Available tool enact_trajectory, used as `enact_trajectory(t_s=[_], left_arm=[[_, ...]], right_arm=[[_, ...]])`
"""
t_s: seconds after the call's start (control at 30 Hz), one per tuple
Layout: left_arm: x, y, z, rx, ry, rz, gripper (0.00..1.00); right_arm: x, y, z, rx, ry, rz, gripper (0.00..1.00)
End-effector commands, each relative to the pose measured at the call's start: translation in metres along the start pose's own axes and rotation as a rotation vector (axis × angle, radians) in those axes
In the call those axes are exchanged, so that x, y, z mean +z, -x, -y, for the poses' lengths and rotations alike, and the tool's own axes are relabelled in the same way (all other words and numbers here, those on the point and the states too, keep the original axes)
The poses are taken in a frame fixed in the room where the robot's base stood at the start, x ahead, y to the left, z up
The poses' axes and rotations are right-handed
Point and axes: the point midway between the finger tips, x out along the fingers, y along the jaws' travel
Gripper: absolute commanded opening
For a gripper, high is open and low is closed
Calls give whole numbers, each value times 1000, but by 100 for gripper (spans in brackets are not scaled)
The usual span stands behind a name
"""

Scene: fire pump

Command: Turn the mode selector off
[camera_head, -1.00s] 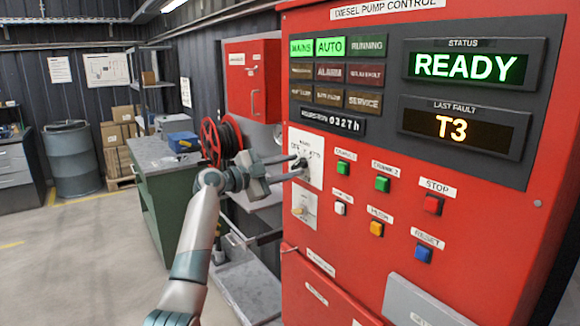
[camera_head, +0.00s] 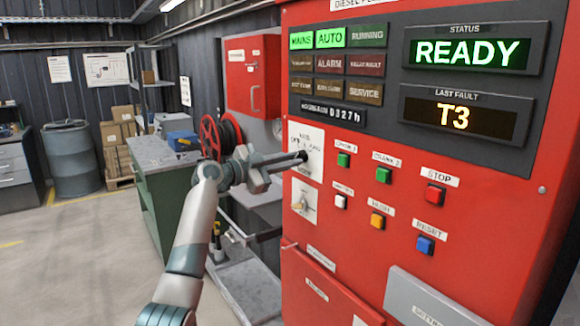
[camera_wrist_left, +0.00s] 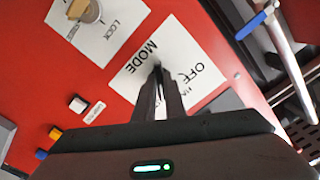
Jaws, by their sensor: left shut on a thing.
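The mode selector is a dark knob on a white plate (camera_head: 306,140) on the red pump control panel. In the left wrist view the plate (camera_wrist_left: 196,52) reads MODE and OFF, and part of its lettering is hidden. My left gripper (camera_head: 300,158) reaches in from the left, with its fingertips at the plate. In the left wrist view its fingers (camera_wrist_left: 158,75) are close together on the dark selector knob (camera_wrist_left: 158,68), which they mostly hide. The knob's exact pointing is hard to tell. The AUTO lamp (camera_head: 330,38) is lit green. My right gripper is not in view.
A lock switch (camera_head: 303,201) sits just below the selector plate. Several coloured push buttons, including a red stop button (camera_head: 435,194), are to the right. The status display (camera_head: 470,52) reads READY. A red hose reel (camera_head: 212,137) and a green bench (camera_head: 160,185) stand behind my arm.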

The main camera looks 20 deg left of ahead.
Motion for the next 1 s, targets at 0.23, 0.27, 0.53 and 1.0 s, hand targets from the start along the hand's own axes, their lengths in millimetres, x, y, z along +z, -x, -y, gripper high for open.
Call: enact_trajectory(t_s=[0.23,0.27,0.53,1.0], left_arm=[[3,0,-3,2,219,1,0],[3,0,-3,2,248,1,0],[1,0,-2,2,505,2,0],[0,0,-2,1,951,3,0]], right_arm=[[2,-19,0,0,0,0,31],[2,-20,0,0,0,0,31],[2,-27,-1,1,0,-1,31],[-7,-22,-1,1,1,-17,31]])
